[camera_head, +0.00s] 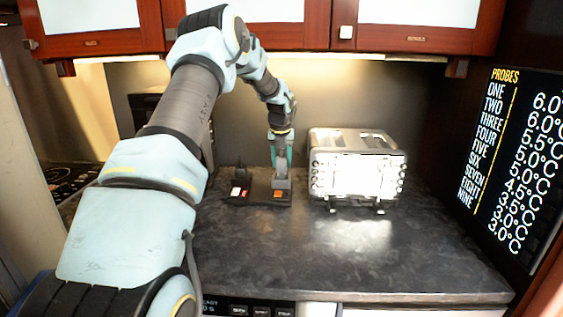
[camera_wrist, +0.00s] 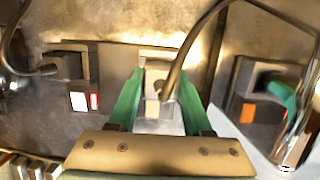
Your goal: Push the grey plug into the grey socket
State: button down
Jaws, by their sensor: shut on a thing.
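My gripper (camera_wrist: 158,98) points down, its two green fingers shut on the grey plug (camera_wrist: 157,72). A cable arcs up from the plug across the wrist view. In the head view my gripper (camera_head: 281,170) is over the right end of a low dark base. The grey socket (camera_head: 282,184) appears to be there, directly below the fingers, beside an orange label (camera_head: 277,194). The fingers and cable hide the join, so I cannot tell how deep the plug sits in the socket.
A dark plug block (camera_wrist: 68,65) with a cable stands at left beside white and red labels (camera_head: 240,191). A shiny toaster oven (camera_head: 357,168) stands close on the right; its side seems to mirror my gripper. The front countertop (camera_head: 350,255) is clear. Cabinets (camera_head: 265,30) hang above.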

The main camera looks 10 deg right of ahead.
aim_at(282, 169)
jog(key=shift+f+b, duration=0.55)
jog(key=shift+f, duration=1.05)
jog(key=shift+c, duration=1.3)
grip_release()
jog(key=b+v, duration=0.3)
jog(key=v, duration=0.7)
jog(key=shift+r, duration=0.4)
jog(key=shift+s, duration=0.15)
